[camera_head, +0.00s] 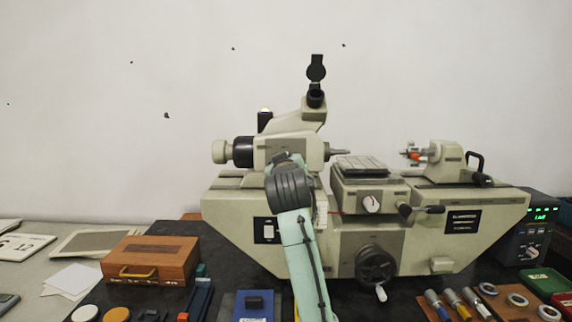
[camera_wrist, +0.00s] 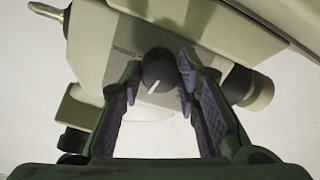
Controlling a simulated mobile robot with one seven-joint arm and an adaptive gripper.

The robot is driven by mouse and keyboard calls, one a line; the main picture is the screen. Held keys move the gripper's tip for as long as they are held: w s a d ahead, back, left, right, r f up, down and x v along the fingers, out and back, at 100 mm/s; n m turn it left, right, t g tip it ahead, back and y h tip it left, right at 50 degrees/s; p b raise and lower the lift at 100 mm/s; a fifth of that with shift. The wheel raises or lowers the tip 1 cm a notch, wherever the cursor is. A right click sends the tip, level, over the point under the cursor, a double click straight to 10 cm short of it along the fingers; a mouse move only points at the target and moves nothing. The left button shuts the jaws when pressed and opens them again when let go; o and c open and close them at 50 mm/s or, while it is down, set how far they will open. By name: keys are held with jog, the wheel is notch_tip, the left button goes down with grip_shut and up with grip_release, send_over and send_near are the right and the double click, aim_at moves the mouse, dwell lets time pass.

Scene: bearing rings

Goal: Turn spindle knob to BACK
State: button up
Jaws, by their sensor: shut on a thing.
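The spindle knob (camera_wrist: 158,68) is a small dark round knob with a white pointer mark, on the pale housing (camera_wrist: 125,48) of the machine in the wrist view. The pointer slants toward the lower left of that picture. My gripper (camera_wrist: 161,64) has its two dark fingers on either side of the knob and is shut on it. In the head view, my arm stands in front of the grey-beige measuring machine (camera_head: 232,206) and hides the knob and the fingers. The position lettering around the knob is too small to read.
The machine's stage with a white knob (camera_head: 371,203) and a black handwheel (camera_head: 376,266) stand right of my arm. A wooden box (camera_head: 150,260) is at the left. Bearing rings (camera_head: 517,299) and a display unit (camera_head: 536,215) are at the right.

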jog(key=shift+n, duration=1)
jog(key=o, duration=1.2)
jog(key=shift+c, duration=0.2)
jog(key=shift+s, duration=0.1)
jog(key=s, duration=1.2)
jog(key=shift+r, duration=0.35)
jog(key=shift+w, duration=0.1)
